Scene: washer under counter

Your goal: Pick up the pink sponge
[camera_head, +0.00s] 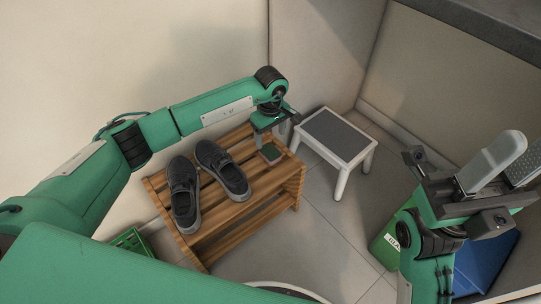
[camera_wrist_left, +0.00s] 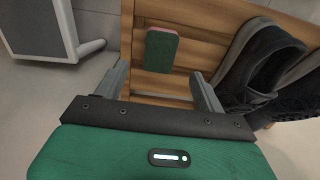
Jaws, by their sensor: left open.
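The sponge (camera_head: 271,153) lies on the right end of the wooden slatted rack. Its top looks green, with a pinkish edge. In the left wrist view the sponge (camera_wrist_left: 161,50) lies on the slats, ahead of and between the fingers. My left gripper (camera_head: 271,138) is open and empty, just above the sponge; its open fingers also show in the left wrist view (camera_wrist_left: 160,85). I cannot tell the exact gap to the sponge. My right gripper (camera_head: 508,166) is at the right of the head view, fingers apart, with nothing seen between them.
Dark shoes (camera_head: 222,170) stand on the rack (camera_head: 238,222) left of the sponge; one shows close to the right finger in the wrist view (camera_wrist_left: 255,65). A white-framed stool (camera_head: 338,136) stands right of the rack. Green (camera_head: 385,247) and blue (camera_head: 485,262) bins are at lower right.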

